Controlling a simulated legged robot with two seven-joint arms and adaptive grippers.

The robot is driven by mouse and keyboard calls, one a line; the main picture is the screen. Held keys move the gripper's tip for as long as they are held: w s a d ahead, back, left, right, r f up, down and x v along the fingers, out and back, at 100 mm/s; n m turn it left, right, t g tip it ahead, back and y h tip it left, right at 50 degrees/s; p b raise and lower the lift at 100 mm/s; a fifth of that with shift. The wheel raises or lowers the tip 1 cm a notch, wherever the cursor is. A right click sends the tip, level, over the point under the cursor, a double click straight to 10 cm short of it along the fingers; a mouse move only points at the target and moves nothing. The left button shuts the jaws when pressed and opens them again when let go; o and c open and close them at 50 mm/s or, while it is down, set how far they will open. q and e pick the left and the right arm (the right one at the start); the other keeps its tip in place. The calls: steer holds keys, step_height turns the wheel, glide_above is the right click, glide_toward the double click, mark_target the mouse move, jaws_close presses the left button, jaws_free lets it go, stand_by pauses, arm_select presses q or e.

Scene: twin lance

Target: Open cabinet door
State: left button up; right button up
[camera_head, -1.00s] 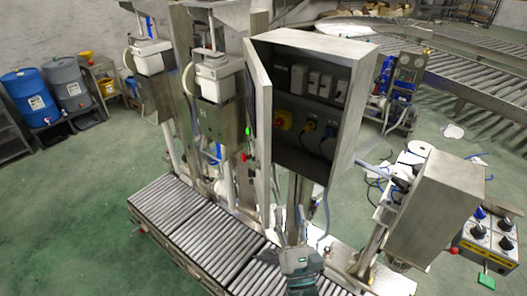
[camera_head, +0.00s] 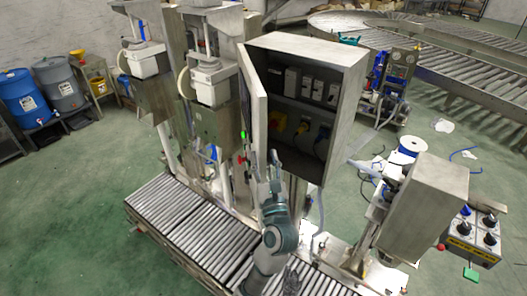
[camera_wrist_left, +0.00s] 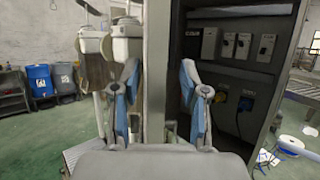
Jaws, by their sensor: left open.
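The grey metal cabinet (camera_head: 349,100) stands open in the head view, with switches and plugs inside. Its door (camera_head: 257,100) is swung outward to the left and appears edge-on. My left gripper (camera_head: 264,160) is raised at the lower end of the door, its fingers pointing up. In the left wrist view, the door (camera_wrist_left: 156,60) stands upright between the two open, blue-sided fingers (camera_wrist_left: 160,100). The open cabinet interior (camera_wrist_left: 225,75) is to the right. I cannot tell whether a finger touches the door. My right gripper is not in view.
A roller conveyor (camera_head: 180,215) runs below and left of the cabinet. White-headed machines (camera_head: 208,80) stand close left of the door. A tilted metal box (camera_head: 430,205) stands at the right.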

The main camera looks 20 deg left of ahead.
arm_select(q)
steer(key=shift+w+a+r, duration=0.2)
steer(key=shift+w+a, duration=0.2)
steer(key=shift+w, duration=0.15)
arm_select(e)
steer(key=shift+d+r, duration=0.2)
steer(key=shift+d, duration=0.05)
arm_select(q)
jaws_close()
